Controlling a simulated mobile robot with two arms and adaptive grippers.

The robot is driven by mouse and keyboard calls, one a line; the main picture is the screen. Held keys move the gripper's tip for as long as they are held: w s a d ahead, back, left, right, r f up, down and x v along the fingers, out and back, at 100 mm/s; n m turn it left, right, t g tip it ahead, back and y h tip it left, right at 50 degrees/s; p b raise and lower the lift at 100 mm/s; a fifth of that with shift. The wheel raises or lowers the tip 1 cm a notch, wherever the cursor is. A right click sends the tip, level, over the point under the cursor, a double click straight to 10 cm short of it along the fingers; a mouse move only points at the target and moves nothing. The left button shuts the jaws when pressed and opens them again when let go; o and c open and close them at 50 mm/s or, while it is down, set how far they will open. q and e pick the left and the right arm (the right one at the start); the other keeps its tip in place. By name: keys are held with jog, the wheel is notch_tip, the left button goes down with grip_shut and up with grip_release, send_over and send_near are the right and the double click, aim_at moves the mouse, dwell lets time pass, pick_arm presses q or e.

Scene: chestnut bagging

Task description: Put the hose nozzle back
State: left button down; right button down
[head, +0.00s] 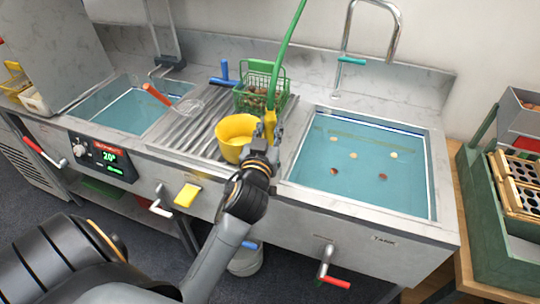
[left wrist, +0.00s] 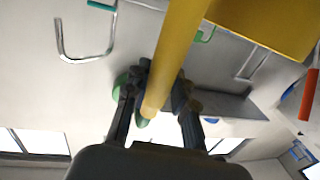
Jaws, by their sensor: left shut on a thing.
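The yellow hose nozzle (head: 270,124) hangs at the end of a green hose (head: 289,40) that rises out of the top of the head view. My left gripper (head: 274,143) is shut on the nozzle, between the drainboard and the right tank. In the left wrist view the yellow nozzle (left wrist: 182,45) passes between the two dark fingers of the left gripper (left wrist: 159,88). The nozzle's resting place cannot be made out. My right gripper is not in view.
A yellow pot (head: 233,131) stands just left of the nozzle on the ribbed drainboard (head: 190,128). A green basket (head: 250,101) of chestnuts sits behind it. The right tank (head: 360,183) holds water and several chestnuts. A curved tap (head: 394,30) rises behind it.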

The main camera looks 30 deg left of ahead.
pick_arm(q)
jog(key=shift+f, duration=0.5)
notch_tip(320, 180, down, 5)
jog(key=shift+r, duration=0.15)
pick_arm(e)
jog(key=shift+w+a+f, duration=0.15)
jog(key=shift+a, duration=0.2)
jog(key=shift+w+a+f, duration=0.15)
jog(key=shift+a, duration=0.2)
pick_arm(q)
jog(key=c, duration=1.3)
grip_release()
jog(key=shift+o, duration=1)
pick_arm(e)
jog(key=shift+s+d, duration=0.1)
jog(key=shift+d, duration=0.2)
pick_arm(q)
jog(key=shift+b, duration=0.35)
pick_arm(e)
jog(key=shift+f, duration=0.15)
